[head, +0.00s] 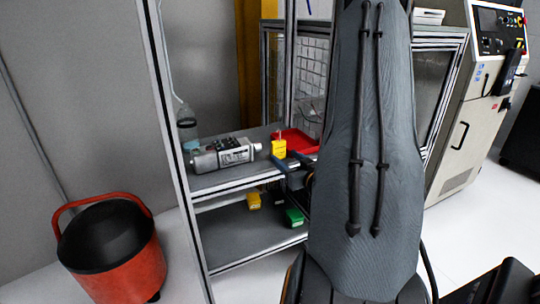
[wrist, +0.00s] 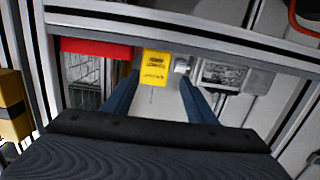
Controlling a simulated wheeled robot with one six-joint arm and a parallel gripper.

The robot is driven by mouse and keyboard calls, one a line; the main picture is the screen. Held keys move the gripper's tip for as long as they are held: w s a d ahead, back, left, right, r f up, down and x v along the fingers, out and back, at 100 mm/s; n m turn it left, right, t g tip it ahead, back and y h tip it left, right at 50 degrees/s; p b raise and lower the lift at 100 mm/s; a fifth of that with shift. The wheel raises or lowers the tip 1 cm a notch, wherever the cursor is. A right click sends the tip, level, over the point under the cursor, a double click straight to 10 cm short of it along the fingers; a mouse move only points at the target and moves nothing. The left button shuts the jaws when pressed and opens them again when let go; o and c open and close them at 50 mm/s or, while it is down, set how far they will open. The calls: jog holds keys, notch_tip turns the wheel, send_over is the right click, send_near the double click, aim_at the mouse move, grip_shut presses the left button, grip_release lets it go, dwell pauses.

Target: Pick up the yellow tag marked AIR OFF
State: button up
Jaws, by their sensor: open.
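The yellow tag (head: 279,149) stands on the upper shelf, between a grey motor and a red tray in the head view. In the wrist view the yellow tag (wrist: 155,68) shows dark print too small to read with certainty. My gripper (wrist: 158,80) is open, with its two blue fingers apart and the tag lying between and just beyond their tips. In the head view my gripper (head: 286,164) is at the shelf's front edge beside the tag, partly hidden by my arm. Nothing is between the fingers that I can see as held.
The grey motor (head: 225,153) lies left of the tag, and the red tray (head: 305,146) is close on its right. A metal frame post (head: 172,130) bounds the shelf. Yellow (head: 254,200) and green (head: 293,217) items sit on the lower shelf. A red bucket (head: 135,272) stands on the floor.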

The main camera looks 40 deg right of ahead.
aim_at(281, 148)
jog(key=shift+t, duration=0.5)
jog(key=x, duration=0.3)
jog(key=d+x, duration=0.1)
jog(key=x, duration=0.2)
jog(key=shift+s+d+r, duration=0.1)
jog(key=shift+s+d, duration=0.05)
jog(key=shift+s, duration=0.05)
jog(key=shift+h, duration=0.3)
jog(key=shift+p+x, duration=0.8)
jog(key=shift+x, duration=2.1)
jog(key=shift+c, duration=0.3)
jog(key=shift+a, duration=0.25)
jog(key=c, duration=0.8)
